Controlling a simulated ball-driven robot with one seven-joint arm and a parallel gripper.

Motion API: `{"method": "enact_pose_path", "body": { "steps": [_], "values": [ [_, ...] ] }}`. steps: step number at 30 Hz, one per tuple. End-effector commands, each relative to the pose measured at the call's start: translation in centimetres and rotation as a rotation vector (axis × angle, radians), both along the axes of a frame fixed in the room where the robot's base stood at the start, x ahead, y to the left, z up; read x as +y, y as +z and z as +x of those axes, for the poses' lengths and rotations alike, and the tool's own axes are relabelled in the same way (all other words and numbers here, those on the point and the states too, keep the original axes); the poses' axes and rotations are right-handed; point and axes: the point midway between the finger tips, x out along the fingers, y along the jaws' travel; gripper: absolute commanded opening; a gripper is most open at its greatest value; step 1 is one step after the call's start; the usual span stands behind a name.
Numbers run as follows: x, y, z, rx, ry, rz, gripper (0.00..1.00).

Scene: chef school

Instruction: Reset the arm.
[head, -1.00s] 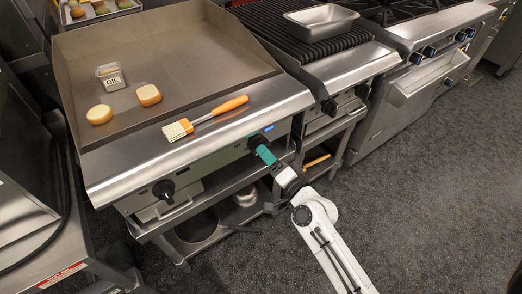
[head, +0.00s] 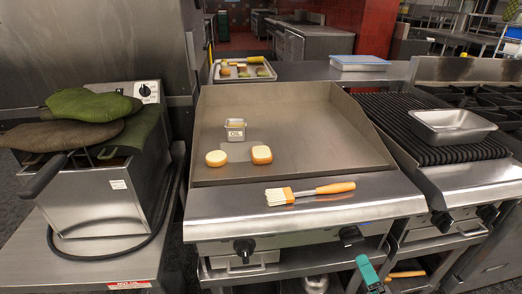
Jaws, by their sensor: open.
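My gripper (head: 367,270) shows at the bottom edge of the head view, right of centre, with teal fingers. It is open, and I see nothing held in it. It is in front of the griddle (head: 290,110), just below and to the right of the right griddle knob (head: 350,235), with a small gap in the picture. Most of my arm is out of view below. The left griddle knob (head: 244,247) is clear of it.
On the griddle are two buns (head: 216,158) (head: 262,155) and an oil container (head: 235,129). A brush (head: 310,193) lies on its front ledge. A metal pan (head: 453,126) rests on the grill at right. A fryer (head: 95,195) stands at left.

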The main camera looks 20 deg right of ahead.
Motion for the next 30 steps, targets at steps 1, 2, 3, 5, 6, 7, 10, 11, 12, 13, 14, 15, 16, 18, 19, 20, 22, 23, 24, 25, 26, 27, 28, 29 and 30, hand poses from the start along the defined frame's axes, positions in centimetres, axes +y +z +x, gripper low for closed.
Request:
{"method": "enact_pose_path", "body": {
  "steps": [1,2,3,5,6,7,10,11,12,13,14,15,16,18,19,20,22,23,24,25,26,27,28,29,30],
  "values": [
    [0.0,0.0,0.0,0.000,0.000,0.000,0.72],
    [0.0,0.0,0.0,0.000,0.000,0.000,0.72],
    [0.0,0.0,0.0,0.001,0.002,-0.001,0.72],
    [0.7,0.3,0.3,0.026,0.031,-0.017,0.72],
    [1.5,0.4,0.5,0.054,0.063,-0.036,0.72],
    [2.2,0.4,0.7,0.081,0.094,-0.055,0.72],
    [5.1,0.4,1.0,0.210,0.229,-0.142,0.72],
    [6.2,0.3,0.9,0.258,0.276,-0.173,0.72],
    [7.4,0.1,0.7,0.323,0.338,-0.217,0.72],
    [8.3,-0.1,0.5,0.374,0.385,-0.250,0.72],
    [9.1,-0.3,0.1,0.426,0.429,-0.282,0.72],
    [10.1,-0.5,-0.5,0.495,0.486,-0.326,0.72],
    [10.6,-0.7,-1.0,0.548,0.527,-0.358,0.72],
    [11.8,-1.1,-2.5,0.670,0.618,-0.430,0.72],
    [12.2,-1.2,-3.3,0.725,0.656,-0.459,0.72],
    [12.5,-1.3,-4.1,0.778,0.692,-0.489,0.72],
    [12.9,-1.2,-6.1,0.906,0.770,-0.552,0.72],
    [13.0,-1.1,-7.1,0.963,0.801,-0.576,0.72],
    [13.0,-1.0,-8.4,1.035,0.840,-0.608,0.72],
    [13.0,-0.8,-9.3,1.088,0.866,-0.628,0.72],
    [12.9,-0.6,-10.3,1.140,0.890,-0.646,0.72],
    [12.7,-0.2,-11.5,1.203,0.918,-0.667,0.72],
    [12.6,0.1,-12.3,1.246,0.936,-0.680,0.72],
    [12.4,0.3,-13.0,1.288,0.953,-0.691,0.72],
    [12.3,0.6,-14.0,1.335,0.971,-0.702,0.72]
  ]
}}
